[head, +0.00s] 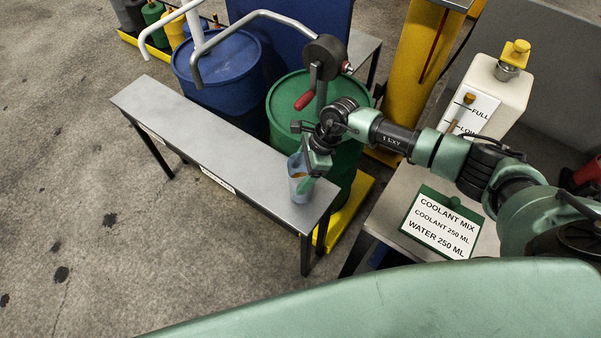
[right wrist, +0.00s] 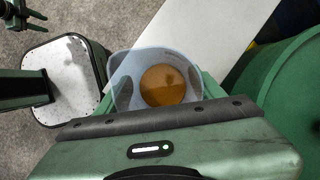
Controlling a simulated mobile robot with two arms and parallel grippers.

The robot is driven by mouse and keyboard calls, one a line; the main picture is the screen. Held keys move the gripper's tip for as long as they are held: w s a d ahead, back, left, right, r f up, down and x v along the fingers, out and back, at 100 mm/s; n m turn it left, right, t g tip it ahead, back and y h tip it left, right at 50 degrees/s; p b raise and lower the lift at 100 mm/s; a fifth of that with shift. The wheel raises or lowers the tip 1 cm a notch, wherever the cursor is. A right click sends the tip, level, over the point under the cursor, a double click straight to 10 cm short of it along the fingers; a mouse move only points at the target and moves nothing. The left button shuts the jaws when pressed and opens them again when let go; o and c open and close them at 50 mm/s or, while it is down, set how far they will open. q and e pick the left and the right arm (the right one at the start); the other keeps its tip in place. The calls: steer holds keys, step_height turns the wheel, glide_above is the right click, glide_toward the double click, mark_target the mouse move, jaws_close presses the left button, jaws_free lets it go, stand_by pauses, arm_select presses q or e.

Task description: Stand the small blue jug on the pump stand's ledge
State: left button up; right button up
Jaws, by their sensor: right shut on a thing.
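The small blue jug (head: 297,185) is translucent and holds an orange-brown liquid, clear in the right wrist view (right wrist: 128,78). My right gripper (head: 307,178) is shut on the jug, with its green fingers on either side of it. The jug looks upright over the near right end of the long grey ledge (head: 215,140). Whether its bottom touches the ledge is hidden. The ledge also shows as a pale strip in the right wrist view (right wrist: 210,35). My left gripper is not seen in the head view.
A white tank (head: 497,95) and a coolant mix sign (head: 440,225) are at right. The ledge's left stretch is clear.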

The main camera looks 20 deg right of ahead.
steer(key=shift+f, duration=0.2)
steer(key=shift+f, duration=0.2)
steer(key=o, duration=1.7)
steer(key=shift+r, duration=0.1)
steer(key=b+v, duration=0.1)
steer(key=v, duration=1.1)
steer(key=shift+r, duration=0.1)
